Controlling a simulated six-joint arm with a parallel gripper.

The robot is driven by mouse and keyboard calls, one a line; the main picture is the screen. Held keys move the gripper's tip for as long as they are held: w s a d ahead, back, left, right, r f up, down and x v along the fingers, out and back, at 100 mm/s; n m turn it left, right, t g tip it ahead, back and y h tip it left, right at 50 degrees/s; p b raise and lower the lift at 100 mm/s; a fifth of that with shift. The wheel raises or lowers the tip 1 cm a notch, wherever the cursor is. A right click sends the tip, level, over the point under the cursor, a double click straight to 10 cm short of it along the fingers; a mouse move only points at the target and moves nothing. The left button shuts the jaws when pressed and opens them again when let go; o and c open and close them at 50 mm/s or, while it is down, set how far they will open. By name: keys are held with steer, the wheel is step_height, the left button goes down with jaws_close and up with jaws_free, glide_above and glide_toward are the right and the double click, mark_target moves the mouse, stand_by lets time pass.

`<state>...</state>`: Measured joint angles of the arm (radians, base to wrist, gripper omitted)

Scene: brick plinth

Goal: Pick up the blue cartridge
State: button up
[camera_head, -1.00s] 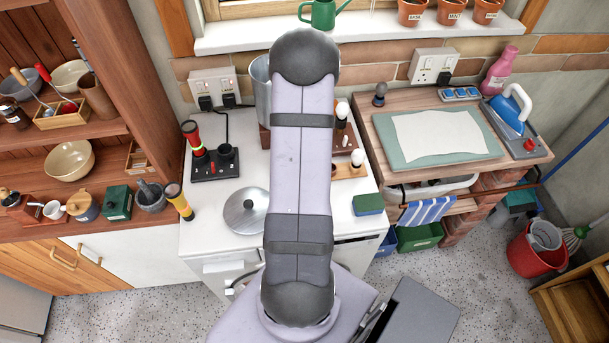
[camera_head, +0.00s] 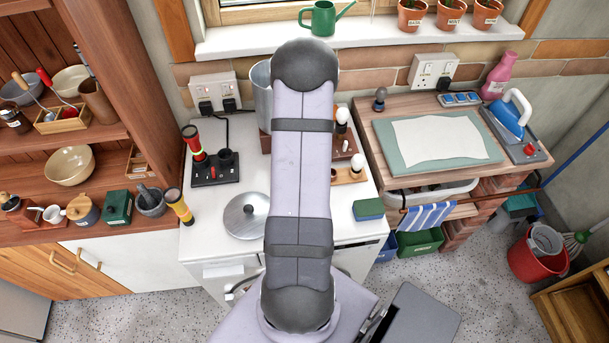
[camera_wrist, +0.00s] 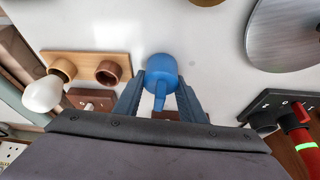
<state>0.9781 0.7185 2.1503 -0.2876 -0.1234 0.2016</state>
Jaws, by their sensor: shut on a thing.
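The blue cartridge (camera_wrist: 161,72) shows in the wrist view, with a rounded wide end and a narrower stem toward my gripper. My gripper (camera_wrist: 160,90) is shut on it, one finger on each side of the stem. The white worktop lies beyond it; whether the cartridge touches the worktop or hangs above it I cannot tell. In the head view my arm hides both the gripper and the cartridge.
A wooden holder (camera_wrist: 88,67) beside the gripper has an empty brown cup and a white bulb (camera_wrist: 42,94). A metal lid (camera_head: 246,216) and a black base with a red torch (camera_head: 193,142) stand left of my arm. A blue-green sponge (camera_head: 368,209) lies to the right.

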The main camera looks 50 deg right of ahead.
step_height(320, 180, up, 7)
steer(key=p, duration=0.5)
steer(key=shift+r, duration=0.2)
steer(key=w+a+b, duration=1.2)
steer(key=b, duration=0.2)
steer(key=shift+w+a+f+b, duration=0.25)
steer(key=shift+w+a+b, duration=0.1)
steer(key=shift+w, duration=0.05)
steer(key=w+d+r+n+p, duration=0.1)
steer(key=w+d+r+p, duration=0.25)
steer(key=r, duration=0.35)
steer(key=w+d+r+n+p, duration=0.1)
steer(key=w+d+r+p, duration=0.1)
steer(key=d+r+p, duration=0.4)
steer(key=w+d+r+n+p, duration=0.1)
steer(key=w+d+r+p, duration=0.2)
steer(key=r, duration=0.6)
steer(key=s+d+r+m+p, duration=0.3)
steer(key=d+r+p, duration=0.2)
steer(key=d, duration=0.5)
steer(key=shift+s+d+r, duration=0.3)
steer(key=shift+d+r, duration=0.05)
steer(key=shift+r, duration=0.15)
steer(key=shift+f, duration=0.1)
